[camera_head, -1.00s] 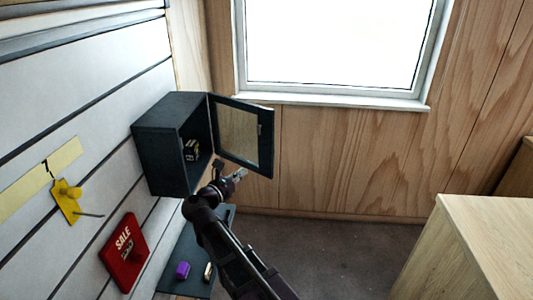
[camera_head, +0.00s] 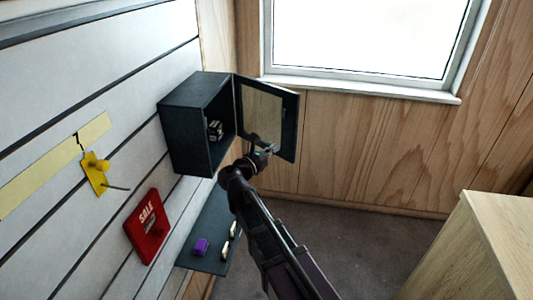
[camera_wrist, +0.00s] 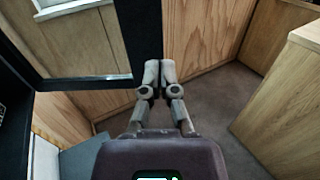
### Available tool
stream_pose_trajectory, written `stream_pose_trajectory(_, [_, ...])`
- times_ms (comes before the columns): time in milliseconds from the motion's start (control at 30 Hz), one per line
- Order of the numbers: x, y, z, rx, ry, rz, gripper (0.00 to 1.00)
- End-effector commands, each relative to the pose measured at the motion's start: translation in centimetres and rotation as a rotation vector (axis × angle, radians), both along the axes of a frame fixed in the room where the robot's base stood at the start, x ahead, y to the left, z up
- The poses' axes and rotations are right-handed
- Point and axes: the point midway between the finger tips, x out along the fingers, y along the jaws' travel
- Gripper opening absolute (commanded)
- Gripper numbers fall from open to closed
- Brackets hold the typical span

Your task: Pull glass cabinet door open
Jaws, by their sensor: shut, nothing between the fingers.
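The dark cabinet (camera_head: 185,125) is fixed to the slatted wall on the left. Its glass door (camera_head: 262,116), a dark frame around a clear pane, stands swung open towards the window side. In the wrist view the door's frame (camera_wrist: 85,83) crosses the upper left. My gripper (camera_head: 257,142) is in front of the open cabinet, overlapping the lower part of the door in the head view. In the wrist view my gripper (camera_wrist: 159,72) has its fingertips together with nothing between them, beside the door frame's corner. I cannot tell whether they touch the door.
A small dark item (camera_head: 215,130) sits inside the cabinet. Below is a dark shelf (camera_head: 190,256) with a purple item (camera_head: 201,247) and small pale items. A red SALE box (camera_head: 147,228) and a yellow item (camera_head: 95,173) hang on the wall. A wooden counter (camera_head: 458,250) stands right.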

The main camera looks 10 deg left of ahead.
Motion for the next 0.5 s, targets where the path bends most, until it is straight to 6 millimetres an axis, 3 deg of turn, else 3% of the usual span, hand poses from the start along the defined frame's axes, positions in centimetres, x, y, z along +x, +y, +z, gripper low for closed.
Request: stream_pose_trajectory(500, [6.4, -3.9, 0.0, 0.0, 0.0, -0.002, 0.0])
